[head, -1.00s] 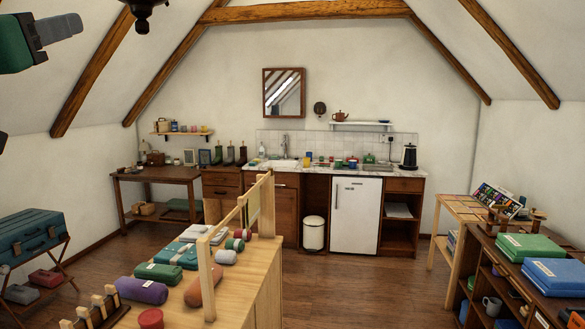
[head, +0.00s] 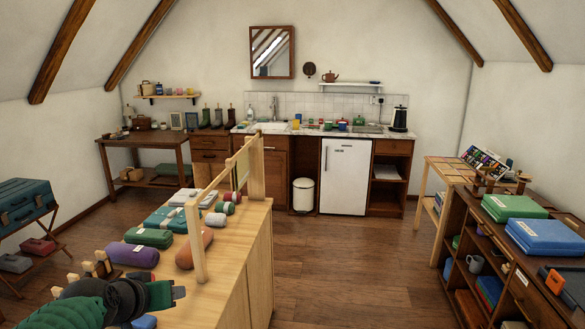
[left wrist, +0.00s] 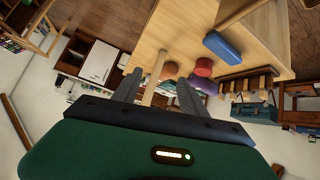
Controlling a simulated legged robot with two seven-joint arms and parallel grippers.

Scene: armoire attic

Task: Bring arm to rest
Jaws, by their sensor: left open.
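My left arm reaches in at the bottom left of the head view. I see nothing held between the fingers. A pale wooden post (left wrist: 153,78) shows beyond the gap between them; I cannot tell how far off it is. My right gripper is in neither view.
Rolled bundles lie on the counter, including a purple one (head: 132,254) and a green one (head: 148,237). A blue block (left wrist: 228,47) and a red round thing (left wrist: 203,67) lie near the gripper. Shelves (head: 465,262) stand at right. The floor (head: 330,270) between is clear.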

